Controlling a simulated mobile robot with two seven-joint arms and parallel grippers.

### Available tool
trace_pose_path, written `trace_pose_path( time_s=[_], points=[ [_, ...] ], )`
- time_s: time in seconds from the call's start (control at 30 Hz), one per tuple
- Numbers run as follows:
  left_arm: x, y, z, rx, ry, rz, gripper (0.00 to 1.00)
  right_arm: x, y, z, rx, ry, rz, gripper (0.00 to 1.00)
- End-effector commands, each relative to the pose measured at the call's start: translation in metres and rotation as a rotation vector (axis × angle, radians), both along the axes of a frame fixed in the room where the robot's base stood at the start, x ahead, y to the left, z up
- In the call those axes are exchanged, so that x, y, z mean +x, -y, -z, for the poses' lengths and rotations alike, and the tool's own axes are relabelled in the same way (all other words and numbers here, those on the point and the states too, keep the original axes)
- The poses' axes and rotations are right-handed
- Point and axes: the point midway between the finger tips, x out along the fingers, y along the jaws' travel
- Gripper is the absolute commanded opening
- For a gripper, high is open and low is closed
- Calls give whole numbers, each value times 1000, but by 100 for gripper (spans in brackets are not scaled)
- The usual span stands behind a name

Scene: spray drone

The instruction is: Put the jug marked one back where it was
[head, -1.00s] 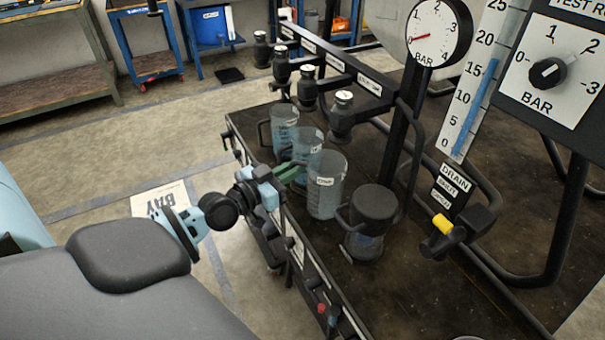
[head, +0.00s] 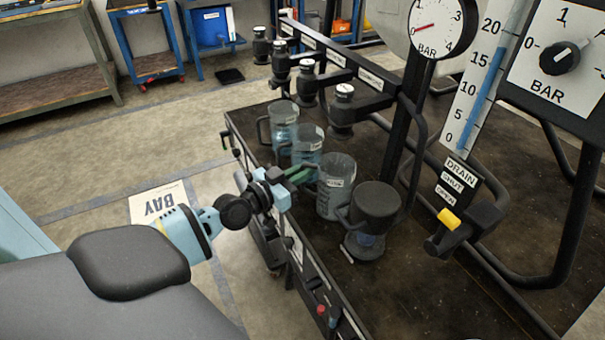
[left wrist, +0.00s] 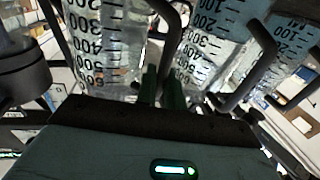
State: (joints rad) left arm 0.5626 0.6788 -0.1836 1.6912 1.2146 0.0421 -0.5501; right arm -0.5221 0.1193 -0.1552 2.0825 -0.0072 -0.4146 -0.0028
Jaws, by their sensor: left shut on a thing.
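The jug marked one (head: 335,192) looks to be the nearest clear jug on the dark bench. Its small white label seems to read ONE, but it is hard to read. My left gripper (head: 303,174) comes from the left, its green fingers shut at the jug's handle side. In the left wrist view, the fingers (left wrist: 163,88) are at a dark handle beside a clear jug (left wrist: 105,45) with a printed scale. The jug is roughly upright, low at the bench; I cannot tell whether its base touches. My right gripper is not in view.
Two more clear jugs (head: 307,145) (head: 284,122) stand behind in a row, close by. A black-topped vessel (head: 375,205) stands just right of the held jug. Black nozzles (head: 341,110) on a rail overhang the row. The bench (head: 440,295) is clear at the front right.

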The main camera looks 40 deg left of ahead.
Motion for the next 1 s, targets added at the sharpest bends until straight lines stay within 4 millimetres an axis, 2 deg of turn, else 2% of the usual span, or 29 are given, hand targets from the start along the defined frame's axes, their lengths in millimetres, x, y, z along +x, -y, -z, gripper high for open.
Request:
trace_pose_path(
  time_s=[0.2,0.23,0.4,0.77,1.0],
  points=[
    [0,0,2,1,1,0,0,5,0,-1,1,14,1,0],
    [0,0,3,1,0,0,11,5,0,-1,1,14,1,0],
    [0,0,2,1,0,0,32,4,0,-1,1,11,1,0],
    [0,0,-2,0,1,0,32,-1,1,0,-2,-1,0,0],
    [-27,-5,0,3,-4,1,32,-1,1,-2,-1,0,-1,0]
  ],
)
